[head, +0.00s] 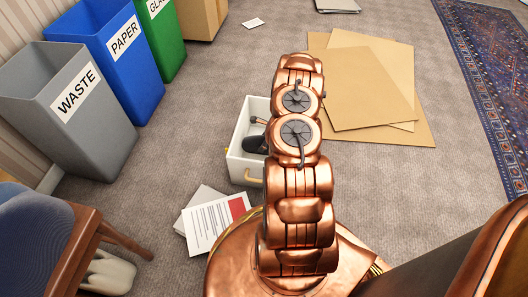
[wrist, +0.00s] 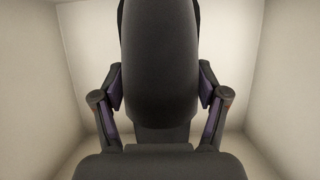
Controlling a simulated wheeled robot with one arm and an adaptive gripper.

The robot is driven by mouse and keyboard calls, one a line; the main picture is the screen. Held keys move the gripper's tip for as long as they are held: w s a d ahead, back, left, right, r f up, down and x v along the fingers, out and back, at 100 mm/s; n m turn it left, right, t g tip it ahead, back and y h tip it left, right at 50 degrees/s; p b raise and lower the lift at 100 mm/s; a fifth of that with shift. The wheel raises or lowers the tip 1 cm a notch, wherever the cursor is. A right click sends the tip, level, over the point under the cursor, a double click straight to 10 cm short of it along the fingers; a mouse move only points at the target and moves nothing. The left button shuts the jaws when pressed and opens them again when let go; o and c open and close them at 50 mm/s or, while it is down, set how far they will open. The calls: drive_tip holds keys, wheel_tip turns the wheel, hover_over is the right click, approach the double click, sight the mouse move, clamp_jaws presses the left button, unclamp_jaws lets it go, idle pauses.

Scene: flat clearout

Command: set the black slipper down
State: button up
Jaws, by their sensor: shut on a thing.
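The black slipper (wrist: 160,50) fills the middle of the wrist view, upright in the picture, between the two fingers of my gripper (wrist: 160,88). The fingers press on its sides and are shut on it. Pale walls surround it on the left, right and far side. In the head view a dark shape that looks like the slipper (head: 254,143) shows inside a white open drawer-like box (head: 238,150) on the carpet. My arm hides the right part of the box and most of my gripper there. I cannot tell whether the slipper touches the box floor.
Grey WASTE (head: 60,135), blue PAPER (head: 130,75) and green bins (head: 166,45) stand at the left. Papers (head: 212,222) lie in front of the box. Flat cardboard (head: 365,85) lies right, beside a patterned rug (head: 485,70). A chair (head: 55,240) stands at lower left.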

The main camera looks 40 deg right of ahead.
drive_tip(key=shift+f+b, duration=0.85)
drive_tip(key=shift+f, duration=2.15)
drive_tip(key=o, duration=1.3)
drive_tip(key=shift+c, duration=0.2)
